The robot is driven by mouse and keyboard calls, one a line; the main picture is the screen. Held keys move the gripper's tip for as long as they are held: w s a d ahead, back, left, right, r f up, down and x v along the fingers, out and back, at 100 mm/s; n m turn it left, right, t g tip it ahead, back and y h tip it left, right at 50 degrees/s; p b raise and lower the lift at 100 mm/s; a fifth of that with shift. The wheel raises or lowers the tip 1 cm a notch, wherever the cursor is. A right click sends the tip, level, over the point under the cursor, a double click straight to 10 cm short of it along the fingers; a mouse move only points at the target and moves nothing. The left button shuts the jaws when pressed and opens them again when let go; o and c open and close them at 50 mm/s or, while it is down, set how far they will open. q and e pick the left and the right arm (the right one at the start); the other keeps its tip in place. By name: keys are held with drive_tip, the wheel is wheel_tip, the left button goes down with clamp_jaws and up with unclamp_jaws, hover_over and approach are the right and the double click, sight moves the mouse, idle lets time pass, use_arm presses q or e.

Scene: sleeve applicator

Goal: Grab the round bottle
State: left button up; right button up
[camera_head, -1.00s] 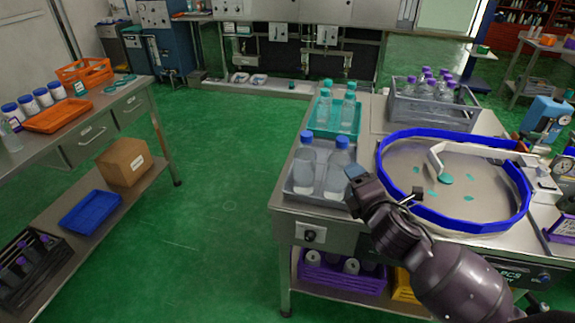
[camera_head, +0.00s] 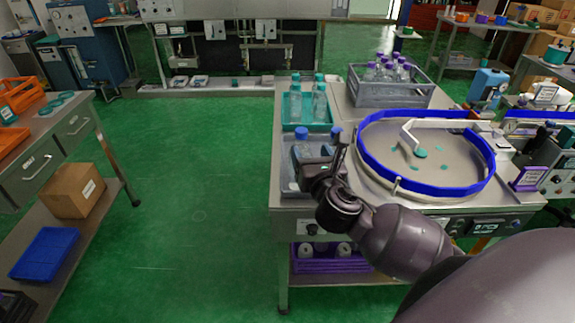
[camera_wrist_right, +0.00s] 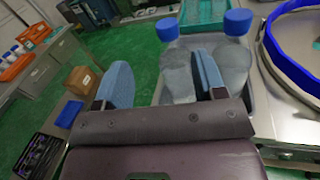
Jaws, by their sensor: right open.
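Two clear bottles with blue caps stand upright in a grey tray (camera_head: 288,186) at the table's near left corner: a left bottle (camera_head: 301,150) and a right bottle (camera_head: 335,136). I cannot tell which is the round one. My right gripper (camera_head: 322,168) is open and empty, in front of them and hiding much of the right one. In the right wrist view, the gripper's blue pads (camera_wrist_right: 163,82) stand apart. The left bottle (camera_wrist_right: 177,70) shows beyond the gap, and the right pad overlaps the space between it and the right bottle (camera_wrist_right: 237,62). Contact cannot be seen. My left gripper is out of view.
A teal tray (camera_head: 293,124) of teal-capped bottles is behind. A grey crate (camera_head: 390,96) of purple-capped bottles stands farther back. A blue-rimmed round turntable (camera_head: 440,188) is close on the right. Green floor (camera_head: 190,215) is open on the left.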

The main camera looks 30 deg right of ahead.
sight(303, 134)
drive_tip(key=shift+n, duration=0.4)
drive_tip(key=shift+d+f+x, duration=0.1)
drive_tip(key=shift+d+x, duration=0.05)
drive_tip(key=shift+x, duration=1.65)
drive_tip(key=shift+d+f+x, duration=0.1)
drive_tip(key=shift+x, duration=1.65)
drive_tip(key=shift+d+f+x, duration=0.1)
drive_tip(key=shift+d+x, duration=0.05)
drive_tip(key=shift+x, duration=1.65)
drive_tip(key=shift+s, duration=0.2)
clamp_jaws()
